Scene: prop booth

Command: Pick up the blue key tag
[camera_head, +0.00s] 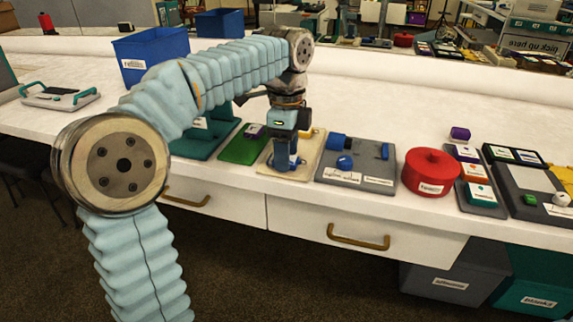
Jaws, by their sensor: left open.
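My left gripper (288,163) points down over a tan board (309,160) near the table's front edge. It is open. Blue shows at and around its fingers, and I cannot tell whether this is a blue key tag or part of the gripper. The gripper hides much of the board's middle. To the right, a grey board (329,171) holds a blue cylinder (339,142), a round blue piece (345,163) and a slim upright blue piece (385,151). None of these can be surely told as the key tag. My right gripper is out of view.
A green board (238,153) lies close left of the gripper. A red lidded pot (431,172) and dark trays (484,200) stand to the right. A blue bin (151,52) stands at the back left. The white table (400,110) is clear behind the boards.

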